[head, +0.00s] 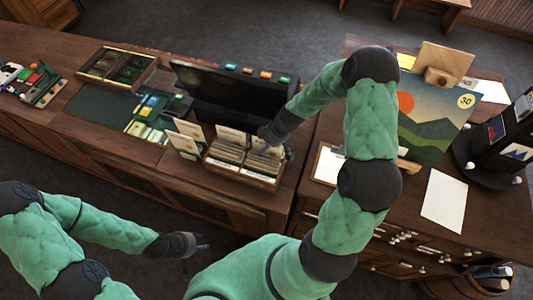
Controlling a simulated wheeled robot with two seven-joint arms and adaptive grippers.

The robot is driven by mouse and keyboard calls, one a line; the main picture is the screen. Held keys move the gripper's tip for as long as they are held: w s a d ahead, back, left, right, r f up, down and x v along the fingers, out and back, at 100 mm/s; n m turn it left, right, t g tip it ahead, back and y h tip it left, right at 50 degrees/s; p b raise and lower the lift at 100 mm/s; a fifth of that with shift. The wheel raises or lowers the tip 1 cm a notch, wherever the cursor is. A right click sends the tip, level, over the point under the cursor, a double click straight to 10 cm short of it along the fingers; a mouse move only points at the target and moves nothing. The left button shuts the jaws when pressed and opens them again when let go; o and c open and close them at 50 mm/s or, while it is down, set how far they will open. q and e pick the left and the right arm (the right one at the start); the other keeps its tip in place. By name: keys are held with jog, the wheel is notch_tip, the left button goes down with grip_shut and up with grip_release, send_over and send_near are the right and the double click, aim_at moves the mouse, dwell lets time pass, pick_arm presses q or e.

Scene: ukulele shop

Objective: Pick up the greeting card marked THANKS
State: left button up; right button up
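A wooden card box (243,177) stands on the counter with rows of upright cards in it. Pale cards (231,137) stand taller at its back, and more cards (185,143) stand at its left. The lettering is too small to read, so I cannot tell which card is marked THANKS. My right gripper (270,136) is at the back right of the box, above or beside the cards. Its fingers are too small and dark to tell whether they are open or hold anything. My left gripper (204,242) is open and empty, in front of the counter and away from the cards.
A dark screen-like unit (225,95) stands behind the card box. A clipboard (327,165), a landscape poster (430,128), a white sheet (444,200) and a dark rotating stand (497,140) are on the right counter. A dark mat (100,103) and wooden tray (117,66) lie left.

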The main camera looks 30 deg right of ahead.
dwell(0.6)
grip_shut()
